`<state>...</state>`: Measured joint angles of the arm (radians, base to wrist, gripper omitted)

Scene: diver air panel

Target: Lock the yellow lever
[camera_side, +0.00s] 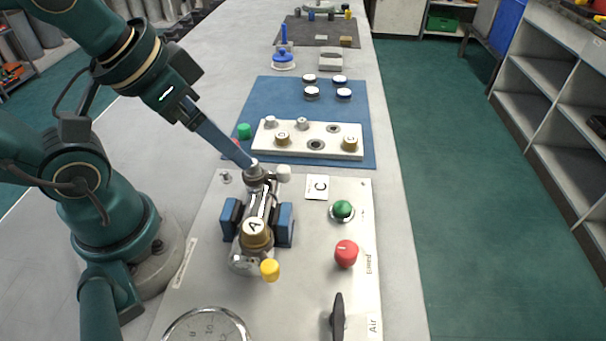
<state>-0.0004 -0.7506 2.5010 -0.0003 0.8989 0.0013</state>
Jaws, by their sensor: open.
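A small yellow knob (270,269), the only yellow part on the panel, sits at the near end of a metal valve assembly (243,263). I take it for the yellow lever; its arm is too small to make out. The assembly has a brass cap marked A (257,233) and lies between two blue blocks (285,225). My gripper (247,163) reaches down from the upper left with long blue-grey fingers. They overlap in this view, and the jaws are open. The tips are close to the assembly's far-end fitting, well behind the yellow knob. I cannot tell whether they touch the fitting.
The grey panel (210,285) also bears a green knob (342,209), a red knob (346,253), a black handle (338,318), a gauge (207,327) and a C plate (317,187). Behind it, a white fitting block (308,139) and caps stand on a blue mat (255,103).

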